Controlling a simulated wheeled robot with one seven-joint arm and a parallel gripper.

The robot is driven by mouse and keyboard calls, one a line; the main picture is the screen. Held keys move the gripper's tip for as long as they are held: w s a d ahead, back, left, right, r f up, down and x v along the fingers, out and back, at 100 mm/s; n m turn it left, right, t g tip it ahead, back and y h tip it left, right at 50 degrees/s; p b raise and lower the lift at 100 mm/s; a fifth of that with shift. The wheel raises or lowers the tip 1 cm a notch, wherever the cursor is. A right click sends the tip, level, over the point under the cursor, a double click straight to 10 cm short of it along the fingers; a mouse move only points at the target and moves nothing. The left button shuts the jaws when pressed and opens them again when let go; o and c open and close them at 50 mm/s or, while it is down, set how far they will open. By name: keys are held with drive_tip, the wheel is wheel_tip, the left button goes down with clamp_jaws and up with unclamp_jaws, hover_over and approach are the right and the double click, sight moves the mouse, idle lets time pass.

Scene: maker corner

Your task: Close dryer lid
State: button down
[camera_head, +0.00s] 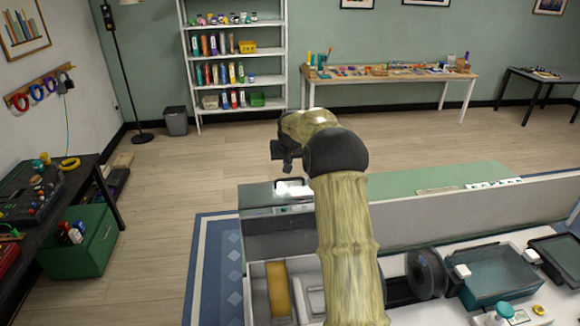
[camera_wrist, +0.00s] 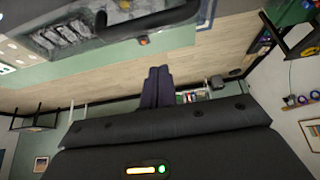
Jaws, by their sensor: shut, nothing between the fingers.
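A pale open box (camera_head: 257,308) with a tan roll inside stands at the near left of the worktop and looks like the dryer. In the wrist view my gripper's dark fingers (camera_wrist: 157,88) are together and empty.
A grey partition (camera_head: 470,218) runs behind the worktop. A black spool (camera_head: 426,272) and a teal tray (camera_head: 500,272) stand to the right. Open wooden floor lies beyond.

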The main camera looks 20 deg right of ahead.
sight(289, 185)
drive_tip(key=s, duration=0.1)
drive_tip(key=s+a+f+p, duration=0.1)
drive_tip(key=shift+s+a, duration=0.2)
drive_tip(key=shift+s, duration=0.1)
drive_tip(key=shift+s+p, duration=0.3)
drive_tip(key=shift+p, duration=0.1)
drive_tip(key=shift+s+d+f, duration=0.15)
drive_tip(key=shift+s+d, duration=0.1)
drive_tip(key=shift+s, duration=0.15)
drive_tip(key=shift+w, duration=0.1)
drive_tip(key=shift+d, duration=0.1)
drive_tip(key=shift+w, duration=0.1)
